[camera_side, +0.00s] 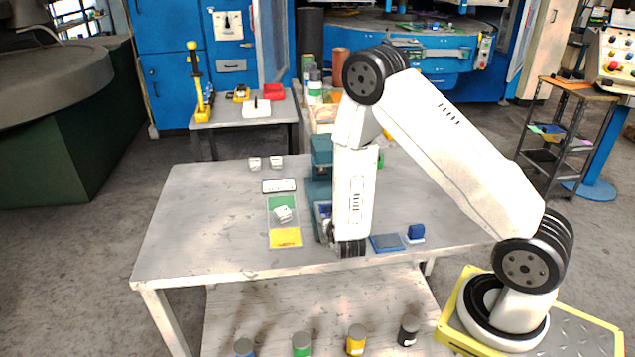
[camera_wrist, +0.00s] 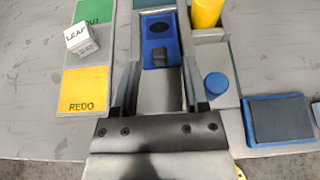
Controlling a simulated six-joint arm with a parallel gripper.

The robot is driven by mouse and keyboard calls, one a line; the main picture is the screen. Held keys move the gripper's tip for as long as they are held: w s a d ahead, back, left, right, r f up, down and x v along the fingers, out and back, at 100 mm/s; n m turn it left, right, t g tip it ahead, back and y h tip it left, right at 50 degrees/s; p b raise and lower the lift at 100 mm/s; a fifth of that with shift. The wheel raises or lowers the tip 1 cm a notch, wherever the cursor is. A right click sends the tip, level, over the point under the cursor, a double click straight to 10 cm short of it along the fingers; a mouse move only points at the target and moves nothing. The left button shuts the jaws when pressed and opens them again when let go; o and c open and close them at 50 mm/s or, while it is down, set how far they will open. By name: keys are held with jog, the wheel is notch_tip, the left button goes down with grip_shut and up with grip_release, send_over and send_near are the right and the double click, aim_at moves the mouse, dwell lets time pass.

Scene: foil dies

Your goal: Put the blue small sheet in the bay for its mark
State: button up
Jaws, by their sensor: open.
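In the wrist view, a blue flat piece with a dark oval (camera_wrist: 161,27) lies in a grey recess ahead of my gripper (camera_wrist: 159,82). A dark knob stands at its near end; I cannot tell whether this piece is the blue small sheet. My gripper is open, its fingers on either side of a grey surface, with nothing seen held. The left mat has a green bay (camera_wrist: 93,12), its word partly hidden, and a yellow bay (camera_wrist: 86,90) marked REDO. In the side view my gripper (camera_side: 347,250) points down at the table's front.
A blue tray with a dark pad (camera_wrist: 279,119) lies to the right. A yellow cylinder (camera_wrist: 206,13) and a blue cylinder (camera_wrist: 216,84) stand beside the recess. In the side view are a teal machine (camera_side: 321,156), a blue block (camera_side: 416,231) and clear table at the left.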

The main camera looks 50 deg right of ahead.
jog(key=shift+v, duration=2.25)
jog(key=shift+w+r, duration=0.1)
jog(key=shift+s+d+r+m+g+h, duration=0.2)
jog(key=shift+s+d+m+g+h, duration=0.1)
jog(key=shift+m+h, duration=0.1)
jog(key=s+r+m+g+y, duration=0.1)
jog(key=s+r+m+g, duration=0.3)
jog(key=s+m+g, duration=0.65)
jog(key=w+a+r+m+t+y, duration=0.1)
jog(key=a+r+m+t+y, duration=0.3)
jog(key=a+m+y, duration=0.5)
jog(key=a+r+m, duration=0.1)
jog(key=a+m, duration=0.1)
jog(key=m, duration=0.4)
jog(key=shift+w+a+m, duration=0.3)
jog(key=shift+a+m, duration=0.05)
jog(key=shift+o, duration=0.3)
